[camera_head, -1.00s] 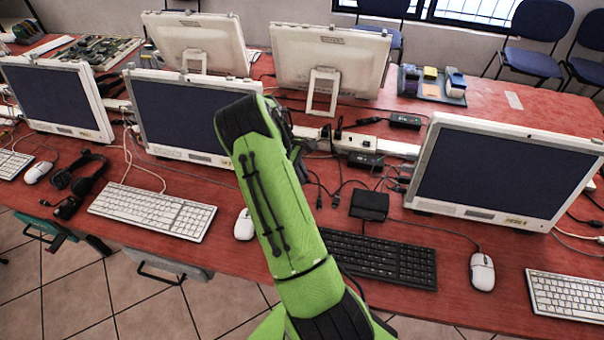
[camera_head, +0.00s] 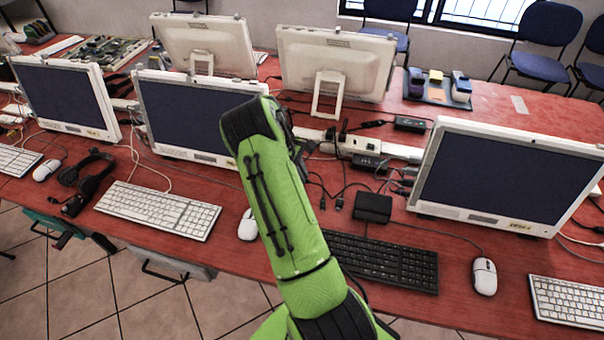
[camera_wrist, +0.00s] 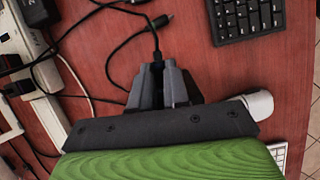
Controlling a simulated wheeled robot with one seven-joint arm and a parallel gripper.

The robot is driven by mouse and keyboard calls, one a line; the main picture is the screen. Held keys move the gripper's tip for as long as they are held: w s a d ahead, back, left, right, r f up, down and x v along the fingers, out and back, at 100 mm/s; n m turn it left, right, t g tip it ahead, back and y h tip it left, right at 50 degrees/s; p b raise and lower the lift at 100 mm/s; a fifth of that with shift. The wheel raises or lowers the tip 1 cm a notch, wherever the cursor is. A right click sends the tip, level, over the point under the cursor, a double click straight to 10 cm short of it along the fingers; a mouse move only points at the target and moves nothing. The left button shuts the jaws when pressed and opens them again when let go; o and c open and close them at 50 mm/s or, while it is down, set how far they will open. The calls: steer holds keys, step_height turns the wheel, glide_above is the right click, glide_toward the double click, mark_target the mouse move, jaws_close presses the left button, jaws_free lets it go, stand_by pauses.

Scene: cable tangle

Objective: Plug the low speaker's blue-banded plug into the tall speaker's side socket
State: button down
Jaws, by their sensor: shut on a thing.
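In the wrist view my gripper (camera_wrist: 160,74) is shut on the end of a black cable (camera_wrist: 155,38). The cable runs up from between the fingertips. The fingers hide most of the held part, and I see no blue band on it. Another dark plug (camera_wrist: 161,20) lies on the red desk just beyond the fingertips, beside that cable. In the head view my green arm hides the gripper. I cannot pick out the tall speaker or its side socket. A low black box (camera_head: 372,207) sits behind the black keyboard; I cannot tell whether it is the low speaker.
The red desk (camera_head: 440,235) holds several monitors, such as the right one (camera_head: 510,180), and a black keyboard (camera_head: 380,262). A white mouse (camera_head: 484,277) lies to its right. A white power strip (camera_head: 360,145) and tangled dark cables lie behind my arm.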

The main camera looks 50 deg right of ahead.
steer(key=shift+w+a+f, duration=0.15)
steer(key=shift+a+f, duration=0.15)
steer(key=shift+f, duration=0.05)
steer(key=shift+s+d, duration=0.45)
steer(key=shift+s, duration=0.35)
steer(key=shift+s+d+r, duration=0.1)
steer(key=shift+d+r, duration=0.1)
